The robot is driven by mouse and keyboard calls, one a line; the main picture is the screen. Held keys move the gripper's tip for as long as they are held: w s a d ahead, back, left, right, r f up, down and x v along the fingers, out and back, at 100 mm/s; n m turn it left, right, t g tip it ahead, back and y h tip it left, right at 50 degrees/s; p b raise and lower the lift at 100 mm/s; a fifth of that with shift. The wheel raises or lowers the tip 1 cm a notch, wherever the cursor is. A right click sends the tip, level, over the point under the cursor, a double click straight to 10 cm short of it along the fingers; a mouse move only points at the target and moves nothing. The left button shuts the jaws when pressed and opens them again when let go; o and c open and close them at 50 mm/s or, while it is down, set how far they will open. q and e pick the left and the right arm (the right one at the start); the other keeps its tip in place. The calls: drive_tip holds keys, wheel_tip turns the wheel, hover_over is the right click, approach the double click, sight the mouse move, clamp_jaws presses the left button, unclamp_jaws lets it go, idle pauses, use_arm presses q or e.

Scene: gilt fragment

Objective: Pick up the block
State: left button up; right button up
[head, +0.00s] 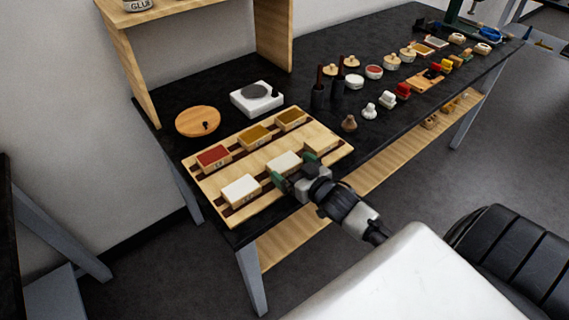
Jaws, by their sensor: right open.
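Several small blocks stand in two rows on a slatted wooden tray (208,190). The back row holds a red block (213,156) and two mustard-yellow blocks, one in the middle (255,134) and one at the right (290,117). The front row holds a white block (240,188), a cream block (284,161) and a tan block (322,143). My right gripper (291,170) is open, with green fingertips, at the tray's front edge close to the cream block. I cannot tell whether it touches it. My left gripper is out of view.
A round wooden disc (198,121) and a white device with a grey round top (257,98) stand behind the tray. Dark bottles (318,92) and small pots and stamps fill the black table's right part. A wooden shelf (275,35) rises at the back.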

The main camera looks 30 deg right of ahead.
sight(287, 165)
drive_tip(key=shift+w+a+f, duration=0.1)
drive_tip(key=shift+w+f, duration=0.1)
drive_tip(key=shift+w, duration=0.55)
drive_tip(key=shift+w+a+f, duration=0.1)
drive_tip(key=shift+w+f, duration=0.05)
drive_tip(key=shift+w, duration=0.6)
drive_tip(key=c, duration=0.6)
drive_tip(key=shift+d+r, duration=0.1)
drive_tip(key=shift+r, duration=0.05)
drive_tip(key=shift+r, duration=0.15)
drive_tip(key=s+d+b, duration=0.1)
drive_tip(key=s+b, duration=0.1)
drive_tip(key=s, duration=1.6)
